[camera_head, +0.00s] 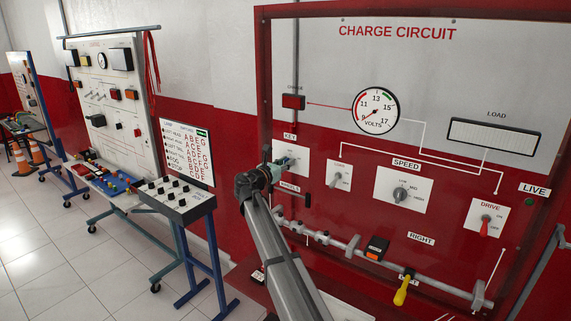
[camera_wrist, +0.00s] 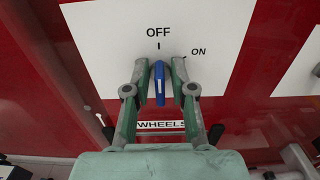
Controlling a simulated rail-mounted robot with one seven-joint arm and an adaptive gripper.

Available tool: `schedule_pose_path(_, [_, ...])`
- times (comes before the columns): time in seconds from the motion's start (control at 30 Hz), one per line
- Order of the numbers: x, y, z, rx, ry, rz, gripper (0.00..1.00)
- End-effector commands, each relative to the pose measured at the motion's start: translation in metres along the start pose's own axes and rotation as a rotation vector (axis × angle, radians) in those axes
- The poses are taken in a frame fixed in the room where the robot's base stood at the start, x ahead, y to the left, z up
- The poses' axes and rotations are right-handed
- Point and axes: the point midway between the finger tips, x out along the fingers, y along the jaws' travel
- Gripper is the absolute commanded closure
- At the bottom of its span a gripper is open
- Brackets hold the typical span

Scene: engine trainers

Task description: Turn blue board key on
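The blue key (camera_wrist: 159,83) stands upright in the middle of a white plate (camera_wrist: 105,50) in the wrist view, in line with the mark under OFF. The ON mark is up and to its right. My gripper (camera_wrist: 159,72) has one finger on each side of the key, with a narrow gap showing on both sides, so it is open around it. In the head view my gripper (camera_head: 278,167) is at the KEY plate (camera_head: 300,154) on the charge circuit board (camera_head: 440,90); the key itself cannot be made out there.
To the right on the board are a grey knob (camera_head: 336,180), the speed knob (camera_head: 401,194) and the red drive switch (camera_head: 485,226). A yellow-handled lever (camera_head: 402,290) and a rail run below. A stand with black switches (camera_head: 176,197) is on the left.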

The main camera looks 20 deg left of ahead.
Motion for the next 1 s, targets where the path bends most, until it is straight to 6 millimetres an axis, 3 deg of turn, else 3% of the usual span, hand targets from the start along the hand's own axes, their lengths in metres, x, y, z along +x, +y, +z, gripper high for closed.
schedule_pose_path(0.47, [0.0001,-0.0003,-0.0024,0.083,-0.001,0.000,1.00])
schedule_pose_path(1.0, [0.0004,-0.0024,-0.0064,0.534,-0.002,0.001,1.00])
